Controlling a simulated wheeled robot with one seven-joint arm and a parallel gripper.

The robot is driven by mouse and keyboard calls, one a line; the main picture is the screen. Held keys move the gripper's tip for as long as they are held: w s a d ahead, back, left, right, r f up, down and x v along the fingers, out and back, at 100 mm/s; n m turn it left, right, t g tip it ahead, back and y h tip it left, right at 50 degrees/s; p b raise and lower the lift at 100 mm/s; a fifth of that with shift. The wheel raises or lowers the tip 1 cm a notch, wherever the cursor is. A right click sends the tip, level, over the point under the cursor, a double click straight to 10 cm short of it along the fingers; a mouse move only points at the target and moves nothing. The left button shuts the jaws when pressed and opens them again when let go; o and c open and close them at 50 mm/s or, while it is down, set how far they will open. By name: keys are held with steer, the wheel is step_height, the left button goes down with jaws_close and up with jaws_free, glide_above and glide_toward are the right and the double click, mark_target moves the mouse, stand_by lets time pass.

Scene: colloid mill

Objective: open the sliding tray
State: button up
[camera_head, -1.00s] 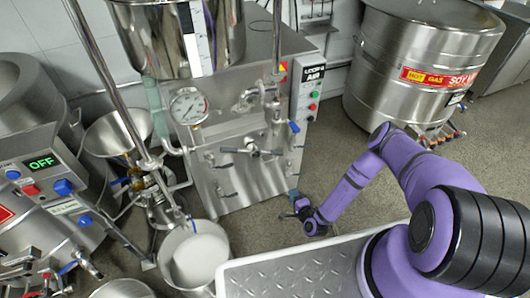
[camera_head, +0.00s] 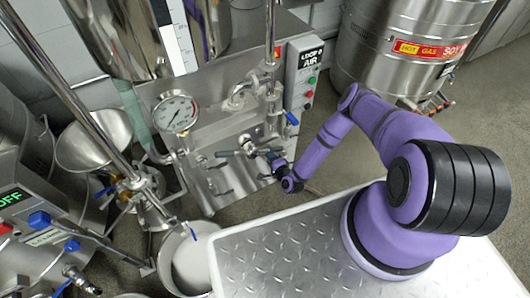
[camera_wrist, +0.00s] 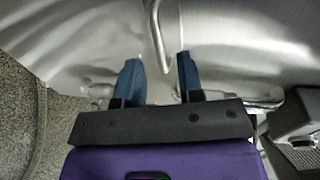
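The steel machine (camera_head: 225,185) stands ahead with its front panel facing me. No sliding tray can be made out for certain. The panel carries several bar handles (camera_head: 222,190); a valve with a dark lever (camera_head: 232,153) sits above them. My gripper (camera_head: 272,157) is close to the panel, just right of this valve. In the wrist view, the two blue fingers of my gripper (camera_wrist: 158,65) are apart. A bent metal rod (camera_wrist: 155,35) shows between and beyond the fingertips, in front of a brushed steel surface (camera_wrist: 230,40). I cannot tell whether the fingers touch it.
A pressure gauge (camera_head: 176,112) and pipes are on the machine's front. A control box (camera_head: 304,72) is at its right side. A steel drum (camera_head: 405,45) is at back right. Bare floor lies right of the machine.

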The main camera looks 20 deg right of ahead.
steer(key=shift+x, duration=2.5)
jaws_close()
